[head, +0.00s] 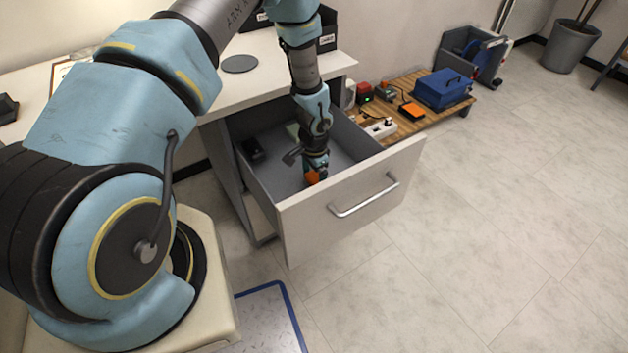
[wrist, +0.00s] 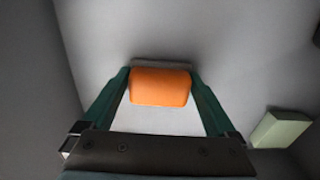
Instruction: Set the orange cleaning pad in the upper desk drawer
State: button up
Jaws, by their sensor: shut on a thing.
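The upper desk drawer (head: 345,220) is pulled open, with a bar handle on its front. My gripper (head: 315,173) reaches down inside it, near the drawer front. The orange cleaning pad (head: 313,177) is between my gripper's fingers, low in the drawer. In the wrist view my gripper (wrist: 160,90) is shut on the orange pad (wrist: 160,87), with one finger on each side. The grey drawer floor lies behind the pad. I cannot tell whether the pad touches the floor.
A black object (head: 253,149) lies at the drawer's left side. A pale green block (wrist: 280,129) lies in the drawer, right of my gripper in the wrist view. A low wooden table (head: 440,118) with a blue toolbox (head: 443,89) stands right of the desk. Floor ahead is clear.

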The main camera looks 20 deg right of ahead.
aim_at(314, 178)
jog(key=shift+f, duration=0.25)
jog(key=shift+f, duration=0.15)
jog(key=o, duration=0.9)
jog(key=shift+o, duration=0.2)
notch_tip(314, 178, up, 12)
jog(key=shift+r, duration=0.25)
